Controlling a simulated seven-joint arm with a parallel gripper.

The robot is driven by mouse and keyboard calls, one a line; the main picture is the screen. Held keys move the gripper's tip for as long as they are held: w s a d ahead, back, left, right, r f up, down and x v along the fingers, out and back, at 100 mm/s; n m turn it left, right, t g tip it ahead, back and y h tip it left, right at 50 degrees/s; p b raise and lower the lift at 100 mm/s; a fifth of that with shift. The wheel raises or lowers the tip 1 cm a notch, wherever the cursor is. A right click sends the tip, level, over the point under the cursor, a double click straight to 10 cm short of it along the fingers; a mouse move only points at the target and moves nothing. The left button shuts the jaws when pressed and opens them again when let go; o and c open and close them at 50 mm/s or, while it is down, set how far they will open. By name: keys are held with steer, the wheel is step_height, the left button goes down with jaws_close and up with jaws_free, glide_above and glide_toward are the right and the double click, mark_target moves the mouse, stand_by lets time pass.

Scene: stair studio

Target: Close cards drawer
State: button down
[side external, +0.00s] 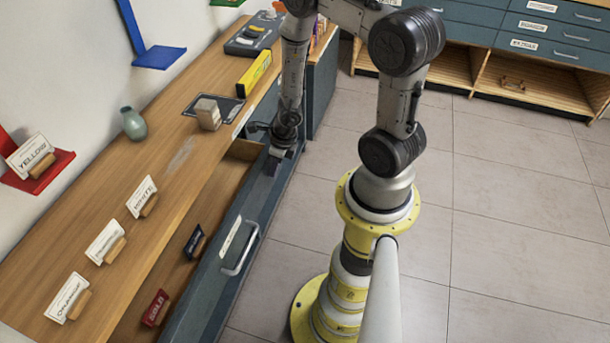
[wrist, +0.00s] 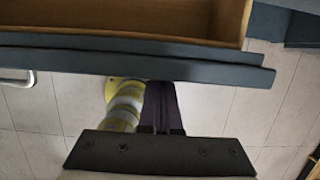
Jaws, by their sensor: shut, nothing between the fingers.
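The cards drawer (side external: 263,200) is a long blue-grey drawer under the wooden counter, and it stands pulled open. Its front has a pale label (side external: 230,237), too small to read, and a metal handle (side external: 241,257). Inside lie a red "SOLD" card (side external: 156,307) and a dark card (side external: 194,241). My gripper (side external: 274,165) is shut and empty, pointing down at the far end of the drawer front, away from the handle. In the wrist view the shut fingers (wrist: 161,92) show just below the drawer's front edge (wrist: 130,61); whether they touch it I cannot tell.
The counter (side external: 165,190) holds card stands, a green vase (side external: 133,123), a wooden block (side external: 208,113) and a yellow box (side external: 254,72). My yellow and white base stands on the tiled floor to the right. More drawers (side external: 540,35) are at the back.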

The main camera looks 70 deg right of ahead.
steer(key=w, duration=1.1)
steer(key=shift+w, duration=0.4)
steer(key=shift+w+r, duration=0.1)
steer(key=shift+w, duration=0.1)
